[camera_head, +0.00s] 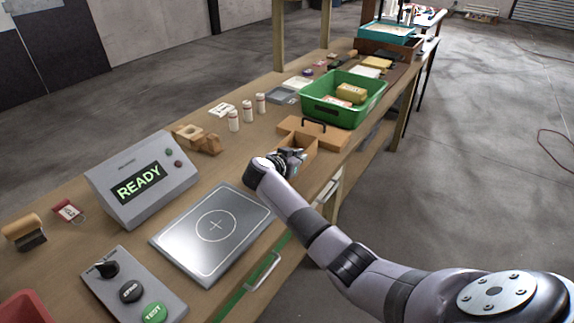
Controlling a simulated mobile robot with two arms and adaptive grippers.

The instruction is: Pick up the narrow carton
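A light brown carton-like box (301,141) stands on the workbench beyond the metal plate. It may be the narrow carton, but I cannot tell for sure. My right gripper (293,157) is at the near side of this box, and the gripper and wrist hide its lower part. The fingers are small and dark here. I cannot tell whether they are open or shut, or whether they touch the box. My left gripper is not in view.
White bottles (233,121) stand to the left. A READY display (143,182), metal plate (183,248) and button panel (120,291) are nearer.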

